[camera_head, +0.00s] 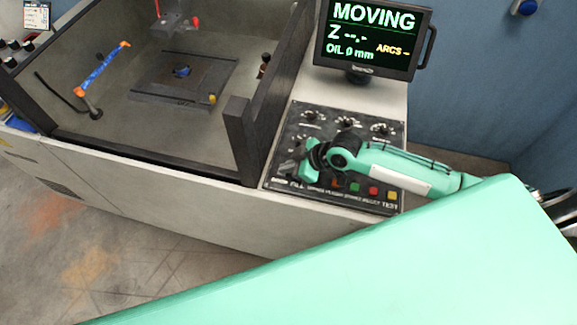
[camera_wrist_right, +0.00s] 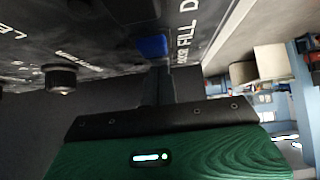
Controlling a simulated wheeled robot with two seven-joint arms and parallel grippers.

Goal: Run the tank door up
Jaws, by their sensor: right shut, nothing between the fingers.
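The tank (camera_head: 190,135) stands at the left in the head view. Its front side is open, with a dark strip along the bottom edge and a dark post at the right corner. The control panel (camera_head: 298,118) lies right of it, with knobs and coloured buttons. My right gripper (camera_head: 287,172) is over the panel's lower left part, shut and empty. In the right wrist view, its closed fingers (camera_wrist_right: 157,82) point at a blue button (camera_wrist_right: 152,46) beside lettering reading "DOOR" and "FILL". I cannot tell whether they touch it. My left gripper is out of view.
A monitor (camera_head: 368,36) behind the panel reads "MOVING", "OIL 0 mm". Inside the tank are a dark work table (camera_head: 185,78), a blue and orange jointed hose (camera_head: 100,70) and a red-marked head (camera_head: 176,20) above. A black knob (camera_wrist_right: 60,78) is left of the fingers.

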